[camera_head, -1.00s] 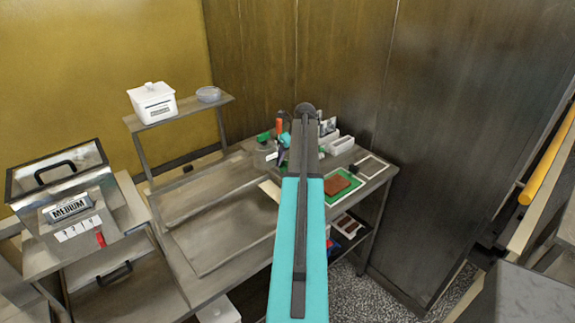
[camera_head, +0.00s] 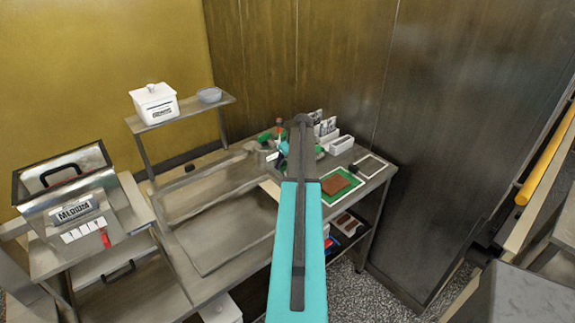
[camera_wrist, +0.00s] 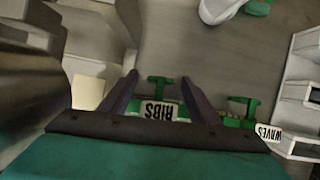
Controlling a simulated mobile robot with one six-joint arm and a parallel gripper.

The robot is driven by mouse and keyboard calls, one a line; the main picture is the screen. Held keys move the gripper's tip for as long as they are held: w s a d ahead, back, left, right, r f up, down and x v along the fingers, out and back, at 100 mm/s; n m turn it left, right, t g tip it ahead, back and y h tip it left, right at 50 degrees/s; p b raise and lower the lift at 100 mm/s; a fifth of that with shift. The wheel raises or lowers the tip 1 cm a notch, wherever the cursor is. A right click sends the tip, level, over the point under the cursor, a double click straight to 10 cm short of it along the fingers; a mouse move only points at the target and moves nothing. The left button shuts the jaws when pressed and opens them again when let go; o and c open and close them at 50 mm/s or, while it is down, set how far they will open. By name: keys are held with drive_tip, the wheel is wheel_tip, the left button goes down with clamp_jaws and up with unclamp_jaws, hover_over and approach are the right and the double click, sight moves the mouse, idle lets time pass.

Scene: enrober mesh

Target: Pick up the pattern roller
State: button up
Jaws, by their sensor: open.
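In the wrist view a roller with green ends and a white label reading RIBS (camera_wrist: 158,110) lies between the two dark fingers of my gripper (camera_wrist: 160,77). The fingers are apart, one on each side of the label. I cannot tell whether they touch it. A second green roller with a label reading WAVES (camera_wrist: 267,132) lies to the right, partly cut off. In the head view my arm hides most of the rollers' place on the bench.
The metal bench (camera_head: 215,225) holds a green mat with a brown slab (camera_head: 336,185), a white frame (camera_head: 371,166) and white bins (camera_head: 341,145). A lidded machine marked MEDIUM (camera_head: 75,212) stands left. A shelf (camera_head: 180,112) carries a white lidded box (camera_head: 154,103). A dark wall rises behind.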

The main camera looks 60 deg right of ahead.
drive_tip(key=c, duration=1.2)
drive_tip(key=shift+r, duration=0.15)
drive_tip(key=shift+c, duration=0.2)
drive_tip(key=shift+r+b, duration=1.85)
drive_tip(key=shift+r, duration=3.05)
drive_tip(key=o, duration=0.5)
drive_tip(key=c, duration=0.3)
